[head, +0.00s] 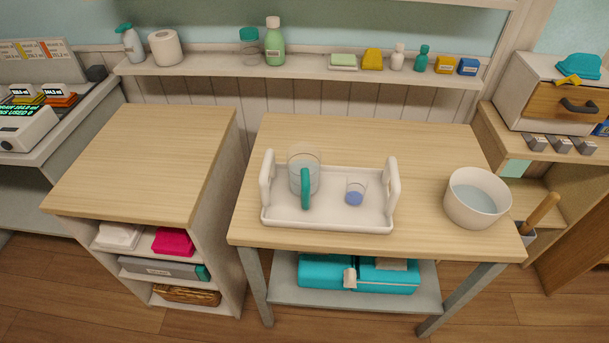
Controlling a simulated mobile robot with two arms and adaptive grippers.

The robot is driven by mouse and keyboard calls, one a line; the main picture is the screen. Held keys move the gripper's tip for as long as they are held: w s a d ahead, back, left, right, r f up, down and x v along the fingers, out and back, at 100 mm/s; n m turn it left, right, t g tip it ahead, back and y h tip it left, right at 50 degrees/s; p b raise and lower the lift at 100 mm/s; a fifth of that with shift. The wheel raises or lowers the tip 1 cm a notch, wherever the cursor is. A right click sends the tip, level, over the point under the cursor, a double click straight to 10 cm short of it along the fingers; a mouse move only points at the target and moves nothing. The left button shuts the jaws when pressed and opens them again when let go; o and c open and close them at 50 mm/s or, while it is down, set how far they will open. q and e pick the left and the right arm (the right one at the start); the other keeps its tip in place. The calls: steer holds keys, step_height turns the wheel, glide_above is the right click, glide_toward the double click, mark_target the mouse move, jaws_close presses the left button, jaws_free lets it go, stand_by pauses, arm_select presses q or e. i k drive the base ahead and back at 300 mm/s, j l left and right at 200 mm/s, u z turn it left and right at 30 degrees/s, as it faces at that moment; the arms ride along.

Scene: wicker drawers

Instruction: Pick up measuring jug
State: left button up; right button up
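The measuring jug (312,176) is clear with a teal handle and stands upright in the left half of a white tray (336,222). Its handle points toward the front of the tray. A small clear cup with blue contents (355,194) stands to its right in the same tray. The tray has a raised handle at each end and rests on the wooden table. Neither of my grippers is in view.
A white bowl of water (476,198) stands at the table's right edge. The table (400,140) is clear behind the tray. A wooden-topped shelf unit (150,160) stands to the left, its top empty. A wall shelf (310,69) with bottles and small boxes runs behind.

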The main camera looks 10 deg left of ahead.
mark_target(303, 159)
steer(key=l+u, duration=0.25)
steer(key=l, duration=0.3)
steer(key=l+u, duration=0.25)
steer(key=l, duration=0.25)
steer(key=k+l+u, duration=0.2)
steer(key=l, duration=0.35)
